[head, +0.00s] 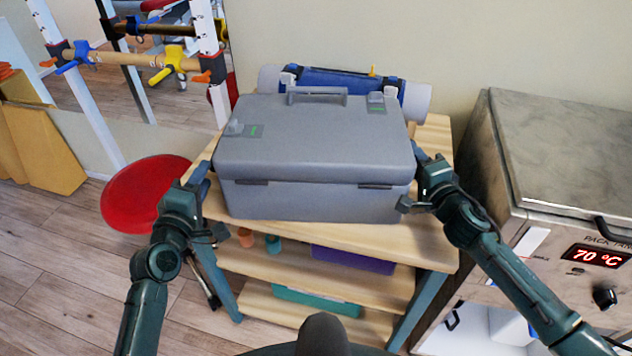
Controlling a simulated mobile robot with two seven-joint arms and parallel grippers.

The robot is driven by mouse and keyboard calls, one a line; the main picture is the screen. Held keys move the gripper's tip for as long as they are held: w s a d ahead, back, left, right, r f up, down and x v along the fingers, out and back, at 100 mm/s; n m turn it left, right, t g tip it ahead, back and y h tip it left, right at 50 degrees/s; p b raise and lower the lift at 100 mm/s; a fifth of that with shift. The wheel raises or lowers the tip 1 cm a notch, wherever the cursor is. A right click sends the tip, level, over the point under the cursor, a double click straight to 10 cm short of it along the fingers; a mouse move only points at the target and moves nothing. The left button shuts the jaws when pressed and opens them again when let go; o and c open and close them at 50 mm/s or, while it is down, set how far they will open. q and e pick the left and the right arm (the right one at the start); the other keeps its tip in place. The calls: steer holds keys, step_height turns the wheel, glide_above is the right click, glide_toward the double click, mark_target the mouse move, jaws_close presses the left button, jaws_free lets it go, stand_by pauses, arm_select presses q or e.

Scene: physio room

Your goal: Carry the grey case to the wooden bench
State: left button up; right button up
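The grey case (315,150) is closed, with a handle and two latches on its lid. It appears to rest level on the top board of a wooden rack (431,245) with blue-grey legs. My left gripper (209,203) is at the case's left side, with its fingers spread apart. My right gripper (413,180) is at the case's right side, also with its fingers spread. Neither gripper is closed around the case. Whether they touch its sides is hard to tell. I cannot pick out a separate wooden bench.
A blue and white roll (345,84) lies behind the case. A metal heater cabinet (555,170) reading 70 °C stands close on the right. A red disc (140,205) is at the left. Lower shelves hold a purple item (350,259) and a green one (315,300). Floor shows at left.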

steer(key=shift+s, duration=0.2)
steer(key=v, duration=1.1)
steer(key=shift+s+d, duration=0.15)
steer(key=shift+s, duration=0.15)
arm_select(q)
steer(key=s, duration=0.4)
steer(key=shift+s+a+r, duration=0.1)
steer(key=shift+s+a, duration=0.2)
steer(key=shift+s, duration=0.05)
steer(key=shift+s, duration=0.1)
